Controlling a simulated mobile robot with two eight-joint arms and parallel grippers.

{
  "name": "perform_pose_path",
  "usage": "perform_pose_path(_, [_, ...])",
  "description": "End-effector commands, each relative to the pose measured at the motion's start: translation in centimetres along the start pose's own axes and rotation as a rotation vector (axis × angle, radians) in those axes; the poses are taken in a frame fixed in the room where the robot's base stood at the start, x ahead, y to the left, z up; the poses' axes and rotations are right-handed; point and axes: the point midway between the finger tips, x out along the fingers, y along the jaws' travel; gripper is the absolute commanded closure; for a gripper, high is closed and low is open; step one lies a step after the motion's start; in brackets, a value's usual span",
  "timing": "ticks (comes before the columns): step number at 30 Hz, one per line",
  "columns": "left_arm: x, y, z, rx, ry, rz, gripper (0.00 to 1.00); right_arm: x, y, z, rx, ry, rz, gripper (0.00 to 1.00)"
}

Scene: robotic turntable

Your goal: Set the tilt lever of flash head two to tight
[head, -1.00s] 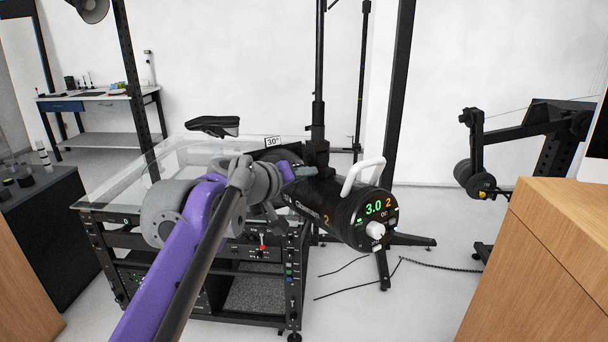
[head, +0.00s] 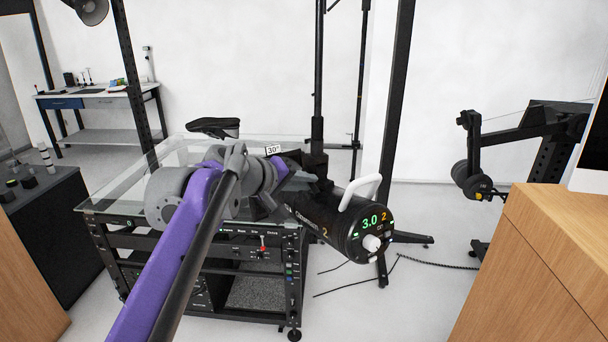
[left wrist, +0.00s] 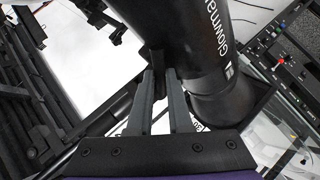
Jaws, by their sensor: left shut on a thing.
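Flash head two (head: 335,228) is a black cylinder with a white handle and a lit front panel reading 3.0 and 2. It is mounted on the upright stand in the middle. It also shows large in the left wrist view (left wrist: 205,50), with white lettering. My left gripper (head: 308,180) is at the mount on the rear left side of the flash head. In the left wrist view its two fingers (left wrist: 161,75) are close together on a dark part beside the body, which looks like the tilt lever (left wrist: 158,60). The lever's marking is hidden. My right gripper is not in view.
A glass-topped rack table (head: 130,200) stands below and left of my arm. A 30° sign (head: 273,150) stands behind the gripper. A wooden cabinet (head: 550,240) is at right and a dark bench (head: 55,215) at left. Floor right of the table is mostly free, with cables.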

Motion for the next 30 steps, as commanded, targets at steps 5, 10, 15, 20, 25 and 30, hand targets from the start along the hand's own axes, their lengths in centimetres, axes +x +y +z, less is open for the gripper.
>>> perform_pose_path(5, [-0.3,0.7,-0.5,-0.09,-0.052,-0.005,1.0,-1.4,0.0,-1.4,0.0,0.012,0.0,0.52])
perform_pose_path(10, [-0.3,0.7,-0.6,-0.149,-0.085,-0.01,1.0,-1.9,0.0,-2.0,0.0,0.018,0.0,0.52])
perform_pose_path(15, [-0.3,0.7,-0.6,-0.179,-0.103,-0.013,1.0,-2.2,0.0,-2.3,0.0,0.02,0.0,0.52])
perform_pose_path(20, [-0.3,0.7,-0.5,-0.187,-0.108,-0.013,1.0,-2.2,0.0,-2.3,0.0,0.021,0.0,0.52])
perform_pose_path(25, [-0.3,0.6,-0.5,-0.187,-0.108,-0.013,1.0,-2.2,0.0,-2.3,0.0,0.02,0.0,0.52])
perform_pose_path(30, [-0.3,0.6,-0.5,-0.187,-0.108,-0.013,0.7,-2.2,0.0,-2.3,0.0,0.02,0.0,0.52])
